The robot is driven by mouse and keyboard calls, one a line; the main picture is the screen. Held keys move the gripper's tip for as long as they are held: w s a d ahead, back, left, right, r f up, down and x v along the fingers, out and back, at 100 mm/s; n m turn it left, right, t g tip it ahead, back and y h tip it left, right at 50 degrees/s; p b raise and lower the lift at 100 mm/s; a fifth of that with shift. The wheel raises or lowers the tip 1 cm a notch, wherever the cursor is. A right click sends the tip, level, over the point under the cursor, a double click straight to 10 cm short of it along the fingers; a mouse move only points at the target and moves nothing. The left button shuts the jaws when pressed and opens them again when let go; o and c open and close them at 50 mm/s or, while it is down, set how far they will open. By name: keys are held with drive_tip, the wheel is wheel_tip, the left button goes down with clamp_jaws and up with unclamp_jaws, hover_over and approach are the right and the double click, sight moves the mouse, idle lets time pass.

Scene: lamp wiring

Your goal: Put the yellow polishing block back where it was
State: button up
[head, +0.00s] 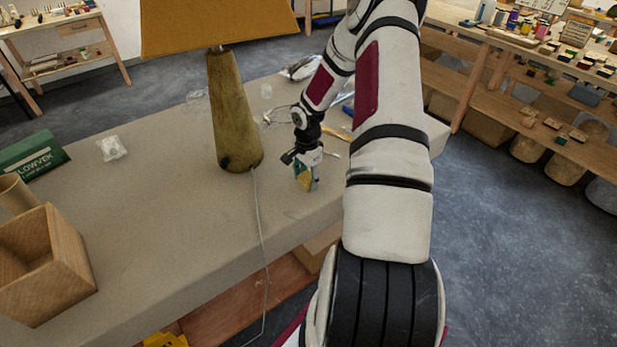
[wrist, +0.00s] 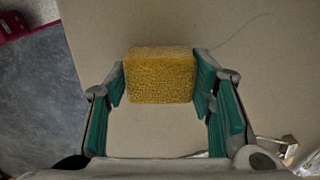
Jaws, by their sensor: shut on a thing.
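The yellow polishing block (wrist: 160,75) is a rough-textured yellow piece between the two teal finger pads in the wrist view. My gripper (wrist: 160,82) is shut on it, with a pad against its left and right sides. In the head view my gripper (head: 306,178) is over the table near its front edge, to the right of the lamp base, and a small part of the yellow block (head: 305,183) shows between the fingers. I cannot tell whether the block touches the table.
The lamp (head: 231,115) stands on the grey table (head: 170,205), its cord (head: 262,225) running over the front edge. A wooden box (head: 60,275) and a green box (head: 32,154) are at left. A clear plastic bag (head: 112,148) lies left of the lamp. Tools lie behind my gripper.

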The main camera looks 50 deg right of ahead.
drive_tip(key=o, duration=1)
drive_tip(key=shift+f, duration=0.1)
